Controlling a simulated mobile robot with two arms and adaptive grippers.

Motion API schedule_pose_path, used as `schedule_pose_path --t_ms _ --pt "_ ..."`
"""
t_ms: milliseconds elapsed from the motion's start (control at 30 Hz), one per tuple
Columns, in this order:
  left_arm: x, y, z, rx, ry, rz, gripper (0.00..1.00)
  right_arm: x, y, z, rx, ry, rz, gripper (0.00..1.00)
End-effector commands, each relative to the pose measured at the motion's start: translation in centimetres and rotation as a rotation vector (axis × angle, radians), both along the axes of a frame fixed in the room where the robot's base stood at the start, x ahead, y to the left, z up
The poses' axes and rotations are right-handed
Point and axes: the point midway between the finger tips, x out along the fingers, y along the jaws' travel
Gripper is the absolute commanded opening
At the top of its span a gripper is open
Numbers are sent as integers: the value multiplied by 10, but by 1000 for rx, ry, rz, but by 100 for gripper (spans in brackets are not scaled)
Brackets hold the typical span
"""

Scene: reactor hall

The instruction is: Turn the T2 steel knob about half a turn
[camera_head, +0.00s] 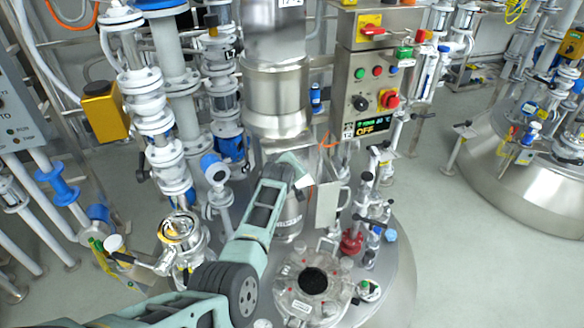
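The steel control box (345,75) stands right of the steel column, upper middle of the head view, with a small T2 label at its lower edge. Its dark round knob (360,103) sits left of a red button on yellow, above a lit display (377,127) that reads OFF. The knob's pointer is too small to read. A teal arm of mine comes in from the lower left and ends below and left of the box, apart from the knob in the picture. The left gripper's fingers cannot be made out at its end. My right gripper is not in view.
A steel vessel lid with a round hatch (312,282) and several valves lies below the box. White pipes with flanges (160,125) crowd the left. Another steel vessel (515,180) stands at the right, with clear floor (450,260) between.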

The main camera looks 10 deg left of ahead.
Motion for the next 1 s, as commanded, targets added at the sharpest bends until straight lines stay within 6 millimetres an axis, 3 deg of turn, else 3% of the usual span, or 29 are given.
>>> schedule_pose_path --t_ms 267,567,1000 --pt "-1 1 -2 -11 -5 1 55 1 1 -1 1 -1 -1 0" --pt "-3 5 -8 -149 -97 2 55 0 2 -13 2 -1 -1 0" --pt "-4 6 -14 -401 -270 0 55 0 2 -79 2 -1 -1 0"
